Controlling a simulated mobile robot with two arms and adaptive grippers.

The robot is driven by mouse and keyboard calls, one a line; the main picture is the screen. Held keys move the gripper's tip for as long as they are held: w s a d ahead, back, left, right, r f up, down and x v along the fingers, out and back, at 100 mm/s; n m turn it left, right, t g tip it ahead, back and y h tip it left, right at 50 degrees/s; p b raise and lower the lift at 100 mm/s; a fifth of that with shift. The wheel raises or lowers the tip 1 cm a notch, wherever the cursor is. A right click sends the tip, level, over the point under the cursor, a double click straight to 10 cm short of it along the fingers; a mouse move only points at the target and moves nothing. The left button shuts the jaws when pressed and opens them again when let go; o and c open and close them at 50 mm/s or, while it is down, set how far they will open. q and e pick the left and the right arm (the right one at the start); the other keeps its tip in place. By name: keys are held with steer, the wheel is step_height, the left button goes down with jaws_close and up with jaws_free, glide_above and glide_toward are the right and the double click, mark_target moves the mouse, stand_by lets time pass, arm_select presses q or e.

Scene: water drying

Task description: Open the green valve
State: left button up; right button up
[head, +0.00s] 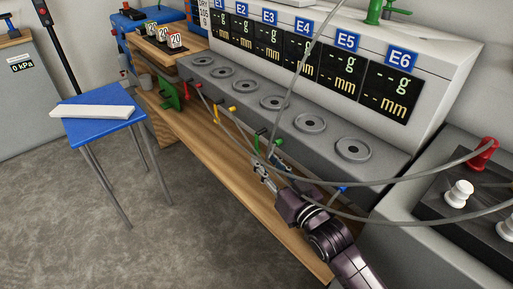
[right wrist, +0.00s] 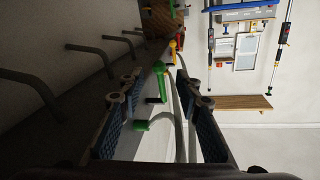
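The green valve (head: 278,142) is a small green handle on the front of the grey panel below the E4 and E5 displays. In the right wrist view the green valve (right wrist: 143,125) shows between my fingers, closer to the left one. My right gripper (head: 268,168) is just in front of and below it in the head view. In the right wrist view my right gripper (right wrist: 160,100) is open, with blue finger pads on both sides and nothing clamped. I cannot tell whether a finger touches the valve. My left gripper is out of view.
A black valve (head: 261,132) sits just left of the green one, and a blue valve (head: 340,189) to the right. A yellow valve (right wrist: 172,47) shows farther off. Grey hoses cross in front of the panel. A blue stool (head: 80,128) stands at left.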

mark_target(259, 153)
steer(key=shift+b+x, duration=0.4)
steer(key=shift+x, duration=2.4)
steer(key=shift+d+f, duration=0.1)
steer(key=shift+f, duration=0.05)
jaws_close()
